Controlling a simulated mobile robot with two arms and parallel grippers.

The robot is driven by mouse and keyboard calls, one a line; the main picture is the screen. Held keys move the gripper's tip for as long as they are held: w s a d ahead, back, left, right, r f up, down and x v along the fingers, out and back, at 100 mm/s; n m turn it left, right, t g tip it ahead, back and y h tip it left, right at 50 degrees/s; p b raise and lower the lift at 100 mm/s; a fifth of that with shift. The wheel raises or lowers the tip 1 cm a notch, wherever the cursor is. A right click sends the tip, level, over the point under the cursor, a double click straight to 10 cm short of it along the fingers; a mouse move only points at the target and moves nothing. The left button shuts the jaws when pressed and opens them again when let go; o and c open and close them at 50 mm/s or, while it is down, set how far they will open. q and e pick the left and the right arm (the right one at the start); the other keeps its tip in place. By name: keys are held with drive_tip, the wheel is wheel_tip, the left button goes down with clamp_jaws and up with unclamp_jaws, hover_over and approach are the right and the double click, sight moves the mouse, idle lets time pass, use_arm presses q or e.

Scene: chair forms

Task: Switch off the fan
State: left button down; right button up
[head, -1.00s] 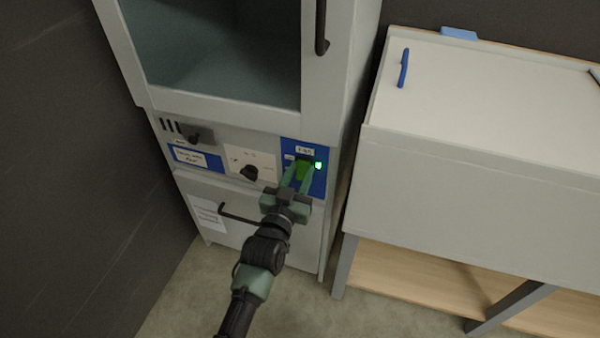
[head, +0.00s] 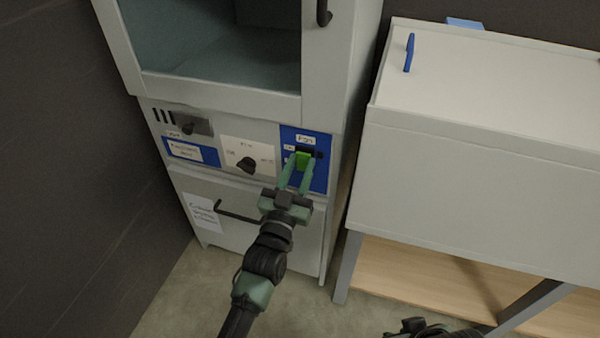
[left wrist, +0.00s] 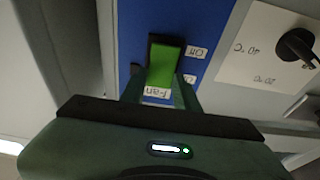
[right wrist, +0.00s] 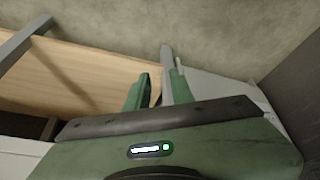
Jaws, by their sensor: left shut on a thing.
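The fan switch is a green rocker (head: 303,160) on a blue panel (head: 320,180) labelled as the fan's, on the front of a grey cabinet. My left gripper (head: 298,172) reaches up to it, with its two green fingers shut on the switch's sides. In the left wrist view the switch (left wrist: 162,66) shows between the fingers, beside On and Off labels. The small lamp (head: 319,155) right of the switch is dark. My right gripper (right wrist: 158,88) is open and empty, low near the bench; only part of it shows in the head view (head: 420,328).
A black knob (head: 246,164) on a white dial plate sits left of the fan panel. A bent black handle (head: 236,216) sticks out below it. A dark wall is on the left.

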use_arm(q)
drive_tip(key=shift+f+t+b, duration=0.3)
drive_tip(key=shift+t+b, duration=0.3)
drive_tip(key=shift+b, duration=0.4)
drive_tip(key=shift+r, duration=0.1)
use_arm(e)
drive_tip(key=w+a+r+t+y, duration=0.1)
drive_tip(key=w+a+r+t, duration=0.1)
drive_tip(key=w+t, duration=0.2)
drive_tip(key=w, duration=0.3)
drive_tip(key=shift+w+a+r, duration=0.25)
drive_tip(key=shift+w+r, duration=0.05)
drive_tip(key=shift+r, duration=0.05)
use_arm(q)
drive_tip(key=c, duration=1)
unclamp_jaws()
drive_tip(key=shift+c, duration=0.2)
drive_tip(key=p+v, duration=0.1)
drive_tip(key=v, duration=0.7)
use_arm(e)
drive_tip(key=s+d+f+g, duration=0.1)
drive_tip(key=s+f+g, duration=0.1)
drive_tip(key=s, duration=0.3)
drive_tip(key=shift+s+d+f+g+h, duration=0.25)
drive_tip(key=shift+d+f+g+h, duration=0.05)
drive_tip(key=shift+d+f, duration=0.1)
